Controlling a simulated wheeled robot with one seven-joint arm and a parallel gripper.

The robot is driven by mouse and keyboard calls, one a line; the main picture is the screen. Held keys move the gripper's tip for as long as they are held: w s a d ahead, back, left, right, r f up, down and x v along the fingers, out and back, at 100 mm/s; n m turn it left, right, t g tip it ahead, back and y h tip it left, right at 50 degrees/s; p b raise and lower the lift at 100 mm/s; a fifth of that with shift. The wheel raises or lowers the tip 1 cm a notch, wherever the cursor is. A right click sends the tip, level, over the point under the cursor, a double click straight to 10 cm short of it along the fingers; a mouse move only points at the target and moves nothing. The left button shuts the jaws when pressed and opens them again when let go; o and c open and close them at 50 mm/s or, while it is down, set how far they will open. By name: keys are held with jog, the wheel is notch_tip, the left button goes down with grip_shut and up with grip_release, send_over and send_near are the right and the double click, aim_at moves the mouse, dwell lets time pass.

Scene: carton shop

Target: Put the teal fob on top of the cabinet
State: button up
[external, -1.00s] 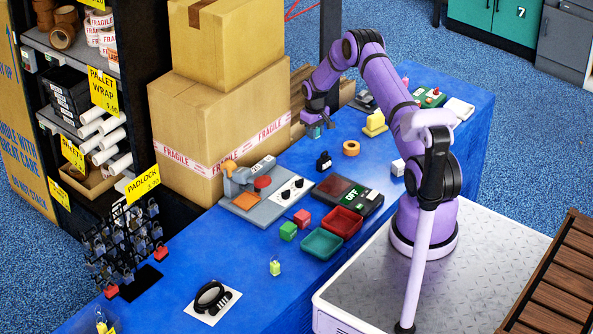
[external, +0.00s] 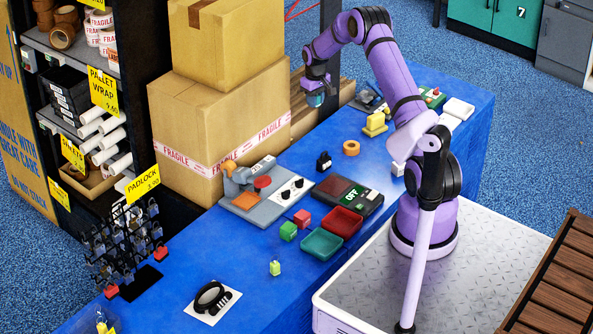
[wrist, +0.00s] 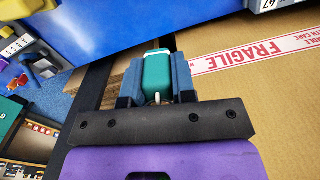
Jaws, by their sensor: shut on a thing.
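My gripper (external: 315,88) is shut on the teal fob (wrist: 157,75) and holds it up in the air beside the cartons. In the wrist view the fob sits between the blue fingertips of my gripper (wrist: 156,82). In the external view the fob (external: 315,100) is small under the fingers. A dark cabinet with teal doors (external: 478,14) and the number 7 stands at the top right, far from my gripper. Its top is cut off by the picture's edge. A teal panel marked 9 (wrist: 9,113) also shows at the left of the wrist view.
Tall cartons (external: 220,130) stand just left of my gripper. The blue counter (external: 240,245) holds a scale (external: 348,193), red and teal trays, a yellow block, a tape roll and several small things. A padlock rack (external: 125,245) stands at the front left. Blue floor is open before the cabinet.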

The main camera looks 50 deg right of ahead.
notch_tip(320, 180, up, 2)
jog(key=s+a+f+n, duration=0.1)
jog(key=a, duration=2)
jog(key=s+a+f+n, duration=0.1)
jog(key=s+a, duration=0.1)
jog(key=a, duration=2)
send_over(257, 295)
notch_tip(257, 295, down, 10)
jog(key=shift+f, duration=4.55)
